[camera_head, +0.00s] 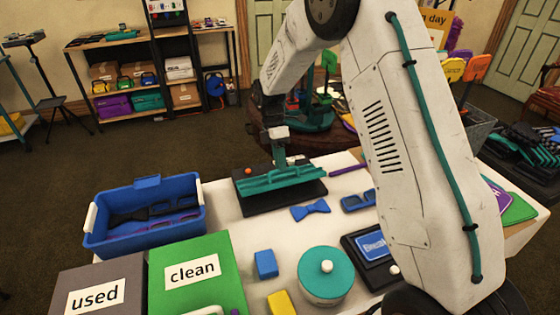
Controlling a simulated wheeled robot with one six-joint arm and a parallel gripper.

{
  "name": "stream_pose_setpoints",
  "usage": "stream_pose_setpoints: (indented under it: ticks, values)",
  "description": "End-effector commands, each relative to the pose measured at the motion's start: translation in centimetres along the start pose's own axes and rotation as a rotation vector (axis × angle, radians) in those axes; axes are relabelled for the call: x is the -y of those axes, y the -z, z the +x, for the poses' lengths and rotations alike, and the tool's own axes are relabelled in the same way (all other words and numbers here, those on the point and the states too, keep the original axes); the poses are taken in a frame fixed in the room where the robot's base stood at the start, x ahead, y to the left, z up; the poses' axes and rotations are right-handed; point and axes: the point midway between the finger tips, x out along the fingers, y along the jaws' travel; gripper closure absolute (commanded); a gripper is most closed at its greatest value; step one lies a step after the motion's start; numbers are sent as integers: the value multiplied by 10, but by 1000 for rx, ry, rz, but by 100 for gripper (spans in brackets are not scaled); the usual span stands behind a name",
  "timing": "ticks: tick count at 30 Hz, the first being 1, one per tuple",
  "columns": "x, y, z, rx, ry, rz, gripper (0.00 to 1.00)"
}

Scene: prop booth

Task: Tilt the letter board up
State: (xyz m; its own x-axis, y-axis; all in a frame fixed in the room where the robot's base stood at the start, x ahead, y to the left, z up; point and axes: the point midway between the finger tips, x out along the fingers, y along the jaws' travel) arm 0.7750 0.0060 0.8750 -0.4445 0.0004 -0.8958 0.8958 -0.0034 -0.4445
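What looks like the letter board (262,187) is a teal panel with a raised bar along it, on a black base (262,207) at the far middle of the white table. It lies low, and a small orange knob (248,171) shows at its back left. My gripper (281,163) points down at the panel's middle from above, its teal fingers at or just over the bar. I cannot tell whether they touch it or how far apart they are. My arm hides part of the table to the right.
A blue bin (147,238) of dark glasses stands left. Boxes labelled used (97,297) and clean (193,272) are in front. A blue bow tie (310,210), a teal round tin (326,283), a blue block (265,264) and a dark plate with a blue label (372,245) lie nearer.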

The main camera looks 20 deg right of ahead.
Motion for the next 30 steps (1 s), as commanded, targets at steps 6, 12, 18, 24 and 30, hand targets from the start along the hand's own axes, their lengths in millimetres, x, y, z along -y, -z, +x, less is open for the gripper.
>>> stream_pose_setpoints:
  ticks: [6,12,18,24,30]
  values:
    - [-1,0,-30,0,-4,0,68]
    - [-2,0,-62,0,-4,0,68]
    - [-2,0,-76,0,-2,0,68]
    - [-1,0,-77,0,-1,0,68]
    - [-1,0,-77,0,-1,1,68]
